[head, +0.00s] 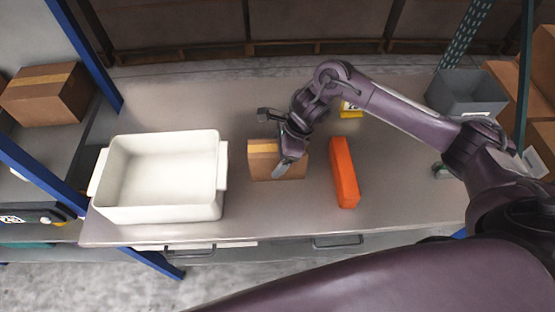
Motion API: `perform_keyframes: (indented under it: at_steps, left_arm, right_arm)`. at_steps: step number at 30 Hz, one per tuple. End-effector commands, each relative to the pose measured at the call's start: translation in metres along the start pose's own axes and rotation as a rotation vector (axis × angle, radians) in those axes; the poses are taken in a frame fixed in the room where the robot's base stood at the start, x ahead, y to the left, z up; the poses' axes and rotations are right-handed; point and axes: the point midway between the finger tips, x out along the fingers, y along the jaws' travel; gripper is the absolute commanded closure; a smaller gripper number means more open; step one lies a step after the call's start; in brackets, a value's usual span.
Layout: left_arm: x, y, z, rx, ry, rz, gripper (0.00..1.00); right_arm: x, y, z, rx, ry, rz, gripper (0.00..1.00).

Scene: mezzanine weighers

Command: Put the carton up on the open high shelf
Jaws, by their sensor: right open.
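A small brown carton (262,168) with a lighter tape strip sits on the grey table, right of the white bin. My right gripper (277,138) is open at the carton. One finger is over its back left edge, and the other comes down across its top and front right part, hiding some of it. I cannot tell whether the fingers touch it. My left gripper is not in view. I cannot make out an open high shelf for certain in this view.
A large white bin (120,214) stands on the left of the table (290,218). An orange block (344,172) lies right of the carton, and a yellow item (350,112) lies behind. A grey bin (466,95) stands at back right. Blue posts (85,55) rise at left near another carton (45,95).

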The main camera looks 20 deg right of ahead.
Motion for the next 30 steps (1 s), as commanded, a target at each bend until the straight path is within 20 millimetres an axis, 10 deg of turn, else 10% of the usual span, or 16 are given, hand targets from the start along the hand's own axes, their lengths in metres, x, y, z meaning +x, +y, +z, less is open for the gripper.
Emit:
perform_keyframes:
  at_steps: [20,30]
  left_arm:
    - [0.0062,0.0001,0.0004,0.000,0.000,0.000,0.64]
    - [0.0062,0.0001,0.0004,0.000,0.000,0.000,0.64]
  right_arm:
    - [0.0024,0.0000,-0.0012,0.000,0.000,0.000,0.20]
    - [0.0025,0.0001,-0.0012,0.000,0.000,0.000,0.63]
